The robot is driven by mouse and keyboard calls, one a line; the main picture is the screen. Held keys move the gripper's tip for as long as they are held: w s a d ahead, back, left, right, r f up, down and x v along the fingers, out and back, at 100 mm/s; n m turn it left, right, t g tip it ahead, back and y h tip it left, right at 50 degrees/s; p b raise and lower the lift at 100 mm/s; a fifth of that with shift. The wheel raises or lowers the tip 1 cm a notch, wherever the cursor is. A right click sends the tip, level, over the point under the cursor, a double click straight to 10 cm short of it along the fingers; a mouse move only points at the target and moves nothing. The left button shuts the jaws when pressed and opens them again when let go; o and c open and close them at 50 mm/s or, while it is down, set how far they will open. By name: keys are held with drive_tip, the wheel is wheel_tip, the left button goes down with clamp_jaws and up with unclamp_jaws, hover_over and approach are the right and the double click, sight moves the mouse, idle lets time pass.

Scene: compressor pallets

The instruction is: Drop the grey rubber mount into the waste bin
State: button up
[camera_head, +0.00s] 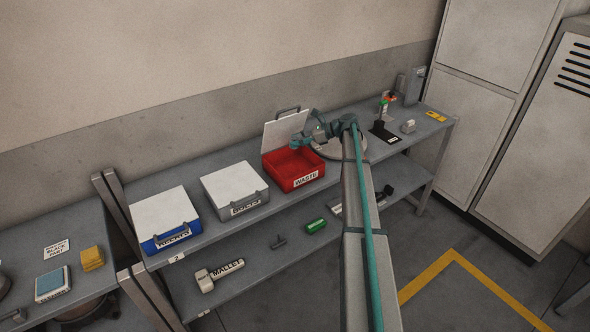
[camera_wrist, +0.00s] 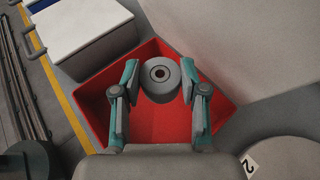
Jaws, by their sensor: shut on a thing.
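The grey rubber mount (camera_wrist: 161,88), a round cylinder with a dark centre hole, sits between my fingertips in the wrist view. My gripper (camera_wrist: 160,76) is shut on it. The waste bin (camera_head: 292,180) is a red box labelled WASTE with its pale lid raised at the back. Its red inside (camera_wrist: 160,126) shows behind and below the mount in the wrist view. In the head view my gripper (camera_head: 299,141) is over the bin's back right part. I cannot make out the mount there.
A white-lidded box labelled BOLTS (camera_head: 236,188) and a blue box with a white lid (camera_head: 163,216) stand shut left of the bin. The raised lid (camera_head: 283,131) is close to my gripper. A lower shelf holds a mallet (camera_head: 205,281) and a green cylinder (camera_head: 316,226).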

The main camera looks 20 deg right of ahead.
drive_tip(key=shift+s+f+b, duration=0.1)
drive_tip(key=shift+f+b, duration=0.25)
drive_tip(key=shift+f, duration=0.25)
drive_tip(key=shift+f+b, duration=1.4)
drive_tip(key=shift+f, duration=0.9)
drive_tip(key=o, duration=1.2)
drive_tip(key=v, duration=1.2)
